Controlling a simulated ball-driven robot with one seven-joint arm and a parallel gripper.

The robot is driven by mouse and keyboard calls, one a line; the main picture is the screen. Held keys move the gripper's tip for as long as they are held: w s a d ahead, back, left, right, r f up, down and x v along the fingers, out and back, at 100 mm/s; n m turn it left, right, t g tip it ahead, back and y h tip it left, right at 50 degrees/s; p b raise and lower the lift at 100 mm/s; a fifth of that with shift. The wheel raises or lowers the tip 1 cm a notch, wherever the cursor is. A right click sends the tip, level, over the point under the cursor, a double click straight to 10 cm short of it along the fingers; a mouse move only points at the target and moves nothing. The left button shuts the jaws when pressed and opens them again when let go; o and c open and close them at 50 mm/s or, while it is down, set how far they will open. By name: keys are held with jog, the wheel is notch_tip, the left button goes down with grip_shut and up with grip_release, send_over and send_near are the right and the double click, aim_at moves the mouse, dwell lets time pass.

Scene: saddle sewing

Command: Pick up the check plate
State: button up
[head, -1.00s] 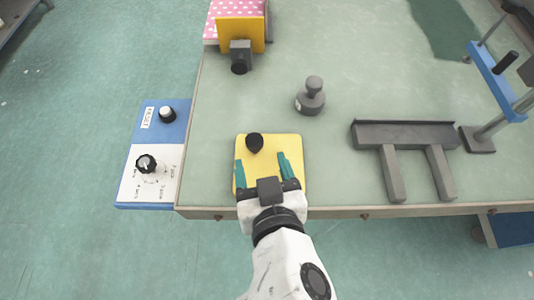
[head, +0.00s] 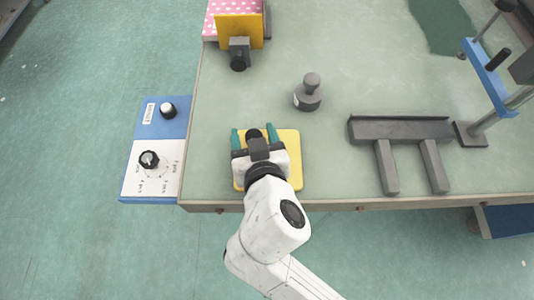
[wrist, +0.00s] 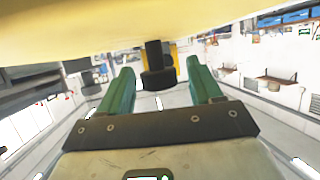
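In the wrist view the yellow plate (wrist: 150,22) fills the top. My wrist hides part of the plate in the head view.
A grey weight (head: 308,93) stands behind right of the plate. A dark grey stand (head: 400,130) lies to the right. A blue and white control box (head: 155,150) is at the left edge. A second yellow plate (head: 240,28) stands upright at the back.

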jog(key=c, duration=1.1)
jog(key=shift+r, duration=0.1)
